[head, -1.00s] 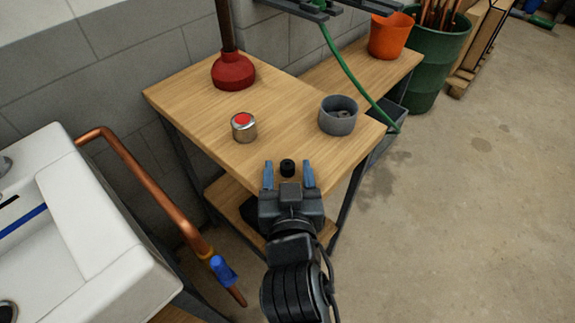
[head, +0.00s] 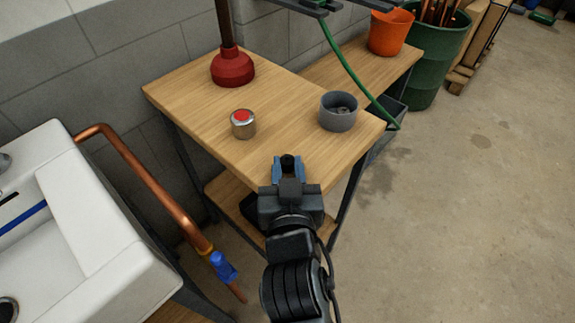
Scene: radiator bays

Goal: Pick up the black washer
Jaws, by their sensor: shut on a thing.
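The black washer (head: 287,162) shows as a small dark round piece near the front edge of the wooden table (head: 200,120). My gripper (head: 287,167) is at that front edge, with its blue fingers closed in on both sides of the washer. It is shut on the washer, whose top shows between and just beyond the fingertips. Its lower part is hidden by the fingers. I cannot tell whether it still touches the table top.
A metal tin with a red top (head: 243,124), a grey round container (head: 338,111) and a red plunger (head: 232,67) stand on the table. A green hose (head: 350,70) hangs at its right. A white sink (head: 95,220) and copper pipe (head: 150,185) are at left.

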